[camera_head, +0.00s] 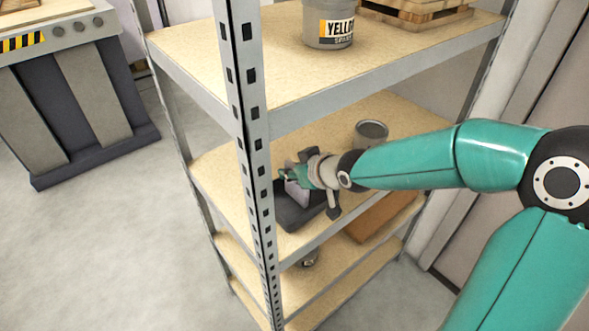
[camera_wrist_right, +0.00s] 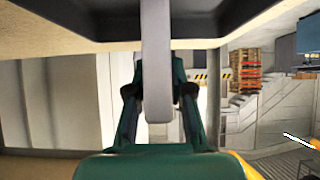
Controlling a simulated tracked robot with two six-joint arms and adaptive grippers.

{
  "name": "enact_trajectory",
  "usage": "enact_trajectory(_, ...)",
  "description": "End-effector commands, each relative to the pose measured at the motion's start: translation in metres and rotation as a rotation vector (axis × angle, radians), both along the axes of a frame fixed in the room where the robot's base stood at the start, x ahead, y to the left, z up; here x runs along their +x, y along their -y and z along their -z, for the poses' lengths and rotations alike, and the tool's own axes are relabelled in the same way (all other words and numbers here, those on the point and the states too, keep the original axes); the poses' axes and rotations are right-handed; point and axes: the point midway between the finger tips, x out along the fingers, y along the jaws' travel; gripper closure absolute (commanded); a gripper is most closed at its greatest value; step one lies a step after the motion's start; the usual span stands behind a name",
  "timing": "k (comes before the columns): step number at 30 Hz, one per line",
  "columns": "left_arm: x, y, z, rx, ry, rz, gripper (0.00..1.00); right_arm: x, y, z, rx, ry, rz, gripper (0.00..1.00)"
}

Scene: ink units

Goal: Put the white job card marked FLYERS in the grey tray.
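The dark grey tray (camera_head: 296,214) sits on the middle shelf, partly behind the front post and my right gripper. My right gripper (camera_head: 290,177) is at the tray, low over its inside. A pale, whitish thing (camera_head: 298,194) shows at the fingers there, likely the card. In the wrist view a pale strip (camera_wrist_right: 157,60) stands between the two fingers of the right gripper (camera_wrist_right: 158,95), which appear closed on it. Its far end reaches the dark tray (camera_wrist_right: 225,22) at the top of that view. No FLYERS lettering is readable. My left gripper is out of view.
A perforated metal post (camera_head: 247,110) stands just left of the gripper. The upper shelf holds a tin marked YELLOW (camera_head: 328,28) and a wooden pallet (camera_head: 415,10). A round tin (camera_head: 371,132) stands behind my arm. A brown item (camera_head: 380,217) lies on the shelf below.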

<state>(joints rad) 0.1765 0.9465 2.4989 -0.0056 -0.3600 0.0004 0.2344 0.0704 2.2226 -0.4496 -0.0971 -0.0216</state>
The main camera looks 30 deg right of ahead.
Motion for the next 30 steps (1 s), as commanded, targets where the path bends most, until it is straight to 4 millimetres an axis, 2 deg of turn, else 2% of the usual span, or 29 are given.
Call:
enact_trajectory(1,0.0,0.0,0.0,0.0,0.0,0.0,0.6,0.0,0.0,0.0,-0.001,0.0,0.001,0.66)
enact_trajectory(3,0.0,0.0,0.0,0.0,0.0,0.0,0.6,0.0,0.001,0.0,0.0,0.0,0.001,0.59)
enact_trajectory(11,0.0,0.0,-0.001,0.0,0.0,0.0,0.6,-0.001,0.002,-0.001,0.0,0.0,0.004,0.59)
enact_trajectory(16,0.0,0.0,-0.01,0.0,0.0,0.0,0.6,-0.006,0.003,-0.01,-0.001,0.0,0.005,0.59)
enact_trajectory(20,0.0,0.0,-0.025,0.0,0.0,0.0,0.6,-0.02,0.005,-0.023,-0.001,-0.001,0.008,0.59)
enact_trajectory(30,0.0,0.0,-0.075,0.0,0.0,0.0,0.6,-0.073,0.009,-0.064,0.0,-0.001,0.009,0.59)
